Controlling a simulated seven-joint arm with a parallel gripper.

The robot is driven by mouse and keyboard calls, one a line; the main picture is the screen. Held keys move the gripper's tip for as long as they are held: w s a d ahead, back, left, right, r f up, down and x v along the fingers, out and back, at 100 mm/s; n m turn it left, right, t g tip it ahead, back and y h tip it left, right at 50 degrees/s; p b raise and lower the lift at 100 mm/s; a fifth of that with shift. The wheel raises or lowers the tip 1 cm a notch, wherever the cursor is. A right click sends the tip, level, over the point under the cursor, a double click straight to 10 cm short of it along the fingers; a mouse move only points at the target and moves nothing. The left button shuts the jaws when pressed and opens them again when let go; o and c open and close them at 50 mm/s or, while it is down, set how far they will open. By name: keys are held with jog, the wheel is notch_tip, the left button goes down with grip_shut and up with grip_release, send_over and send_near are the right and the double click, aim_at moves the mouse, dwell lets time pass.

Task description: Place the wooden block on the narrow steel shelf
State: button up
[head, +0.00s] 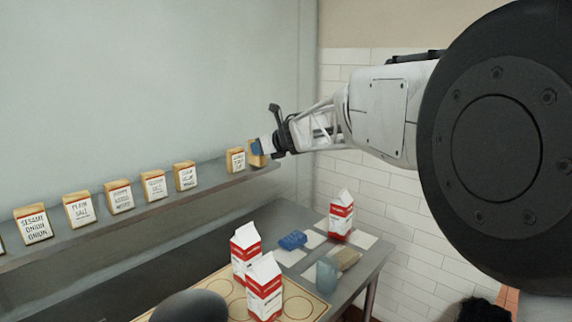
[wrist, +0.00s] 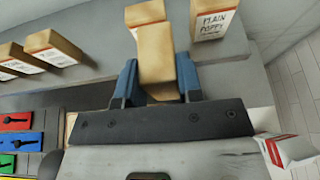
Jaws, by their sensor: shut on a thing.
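My gripper (wrist: 157,82) is shut on a plain wooden block (wrist: 156,62), held between two blue fingers. In the head view my gripper (head: 263,147) is at the right end of the narrow steel shelf (head: 160,205), and the held block is hard to make out there. The shelf also shows in the wrist view (wrist: 95,72). In the wrist view a labelled block (wrist: 145,13) shows just beyond the held one and is partly hidden by it. I cannot tell whether the held block touches the shelf.
Labelled blocks stand along the shelf, including one reading plain poppy (wrist: 222,20) at right. Below, a table holds red-and-white cartons (head: 265,288), a blue item (head: 292,240) and a cup (head: 326,275). Coloured panels (wrist: 15,140) show at lower left in the wrist view.

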jog(key=a+r+n+g+y, duration=0.1)
jog(key=a+r+n+g, duration=0.1)
jog(key=a, duration=0.5)
jog(key=a+r+n+g+y, duration=0.1)
jog(key=a+n+g+y, duration=0.1)
jog(key=a, duration=0.5)
jog(key=shift+s+r+n+g, duration=0.3)
jog(key=shift+r+n, duration=0.1)
jog(key=shift+f, duration=0.1)
jog(key=shift+f, duration=3.3)
jog(key=shift+f, duration=0.6)
jog(key=o, duration=1.1)
jog(key=shift+d, duration=0.1)
